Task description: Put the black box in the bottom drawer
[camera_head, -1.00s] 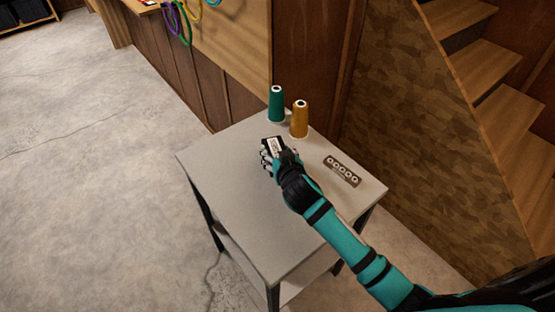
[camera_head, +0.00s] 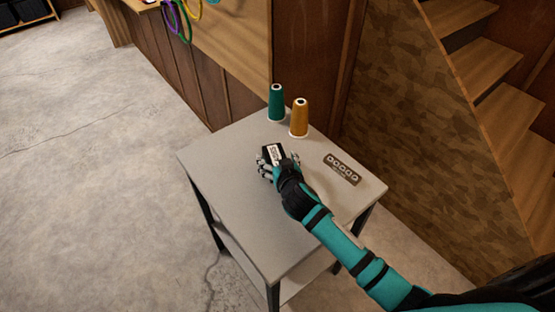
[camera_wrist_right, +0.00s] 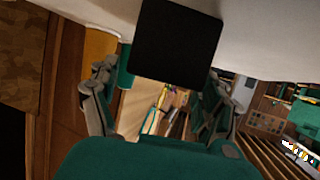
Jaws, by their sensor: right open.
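The black box (camera_head: 272,153) with a white label lies on the grey table (camera_head: 237,205), toward its far side. My right gripper (camera_head: 277,162) is at the box, its fingers spread around the near part of it. In the right wrist view the box (camera_wrist_right: 178,42) shows as a dark block ahead of and between the open fingers (camera_wrist_right: 158,95). Whether the fingers touch it cannot be told. No drawer shows clearly in any view. My left gripper is not in view.
A green thread cone (camera_head: 276,104) and an orange thread cone (camera_head: 299,119) stand at the table's back edge. A dark strip with several round holes (camera_head: 342,168) lies right of my arm. The table's left and front parts are clear. Wooden stairs (camera_head: 480,95) rise at right.

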